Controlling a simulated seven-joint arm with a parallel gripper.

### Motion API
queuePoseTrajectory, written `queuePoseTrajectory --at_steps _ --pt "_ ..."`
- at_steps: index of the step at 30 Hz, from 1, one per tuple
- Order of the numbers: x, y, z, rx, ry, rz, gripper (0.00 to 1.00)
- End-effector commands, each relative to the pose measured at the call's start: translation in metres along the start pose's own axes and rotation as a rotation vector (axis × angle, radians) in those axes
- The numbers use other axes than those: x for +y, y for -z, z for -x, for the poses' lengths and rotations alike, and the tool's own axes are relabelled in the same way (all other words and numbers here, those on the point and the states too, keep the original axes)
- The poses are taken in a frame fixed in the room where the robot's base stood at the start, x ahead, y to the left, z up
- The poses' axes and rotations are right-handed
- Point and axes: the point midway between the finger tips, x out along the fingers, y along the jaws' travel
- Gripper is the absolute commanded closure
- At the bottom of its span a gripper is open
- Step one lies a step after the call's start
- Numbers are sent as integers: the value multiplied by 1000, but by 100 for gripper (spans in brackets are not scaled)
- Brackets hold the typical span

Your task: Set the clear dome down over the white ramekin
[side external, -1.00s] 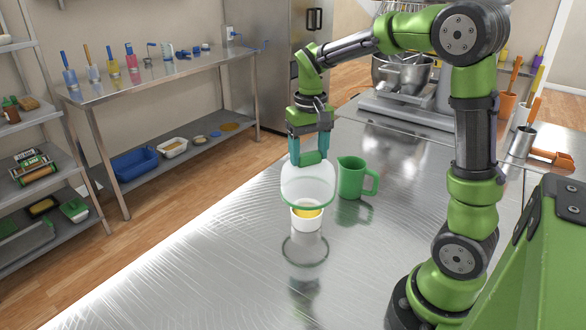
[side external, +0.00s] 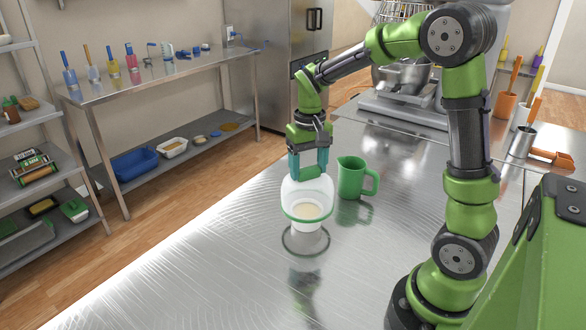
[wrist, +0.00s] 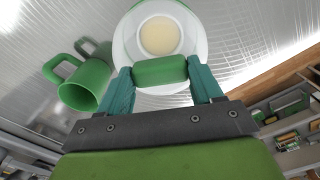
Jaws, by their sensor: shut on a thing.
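My gripper (side external: 308,162) is shut on the green knob of the clear dome (side external: 293,192), which hangs upright with its green rim down. In the wrist view, the teal fingers close on the green knob (wrist: 160,71). The white ramekin (side external: 312,229), with pale yellow contents, stands on the metal table under the dome. Its upper part shows through the dome and its base shows below the rim. The rim is still clear of the table. In the wrist view, the ramekin's contents (wrist: 160,36) show through the dome, surrounded by the white ramekin.
A green jug (side external: 351,178) stands close to the right of the dome, with its handle to the right. The metal table (side external: 215,265) is clear to the left and in front.

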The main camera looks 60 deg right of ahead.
Motion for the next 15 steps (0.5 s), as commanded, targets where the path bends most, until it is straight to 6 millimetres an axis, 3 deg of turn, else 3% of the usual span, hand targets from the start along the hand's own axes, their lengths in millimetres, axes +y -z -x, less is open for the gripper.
queuePoseTrajectory --at_steps 15 --pt "0 0 -22 -2 0 0 68"
